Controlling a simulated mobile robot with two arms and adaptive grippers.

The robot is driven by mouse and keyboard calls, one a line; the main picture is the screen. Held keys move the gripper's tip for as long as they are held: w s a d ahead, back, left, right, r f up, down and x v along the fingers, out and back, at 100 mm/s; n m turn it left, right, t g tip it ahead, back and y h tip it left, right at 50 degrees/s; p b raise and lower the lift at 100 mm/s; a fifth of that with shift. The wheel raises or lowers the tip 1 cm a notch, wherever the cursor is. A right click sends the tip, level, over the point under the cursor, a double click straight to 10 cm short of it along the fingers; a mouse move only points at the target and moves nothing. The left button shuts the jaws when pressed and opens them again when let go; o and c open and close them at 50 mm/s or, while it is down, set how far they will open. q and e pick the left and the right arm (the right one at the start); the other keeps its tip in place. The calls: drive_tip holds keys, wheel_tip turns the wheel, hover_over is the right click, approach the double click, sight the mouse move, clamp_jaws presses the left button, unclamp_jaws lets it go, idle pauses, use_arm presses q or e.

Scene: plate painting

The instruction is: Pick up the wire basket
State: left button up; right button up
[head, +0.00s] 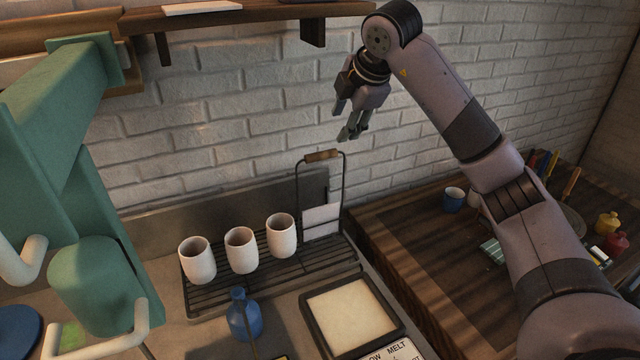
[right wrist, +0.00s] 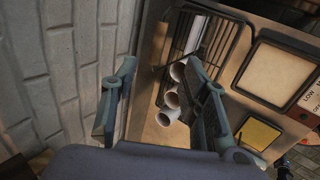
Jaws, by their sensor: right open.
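The wire basket (head: 300,200) is a dark wire frame with a wooden grip (head: 323,155) on top. It stands upright at the back of a black slatted rack, against the wall side. Three pale cups (head: 240,250) stand in a row on the rack, left of the tall frame. My right gripper (head: 350,122) is open and empty, above and slightly right of the wooden grip, apart from it. In the right wrist view the open fingers (right wrist: 160,105) straddle a view of the rack and cups (right wrist: 172,97); the right finger hides part of them. My left gripper is not in view.
A teal machine (head: 60,140) with pale handles fills the left. A wooden shelf (head: 230,15) runs above along the brick wall. A blue bottle (head: 244,315) and a square pale-filled tray (head: 350,312) lie in front. A wooden counter (head: 400,240) stands right.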

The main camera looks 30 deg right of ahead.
sight(324, 153)
drive_tip(key=p+x, duration=0.3)
drive_tip(key=x, duration=0.7)
drive_tip(key=shift+a+f, duration=0.1)
drive_tip(key=shift+f, duration=0.05)
drive_tip(key=p+x, duration=0.3)
drive_tip(key=x, duration=0.1)
drive_tip(key=shift+w+a+f, duration=0.15)
drive_tip(key=shift+w+a, duration=0.05)
drive_tip(key=shift+w, duration=0.1)
drive_tip(key=shift+w+f, duration=0.2)
drive_tip(key=shift+f, duration=0.2)
clamp_jaws()
drive_tip(key=shift+r, duration=0.1)
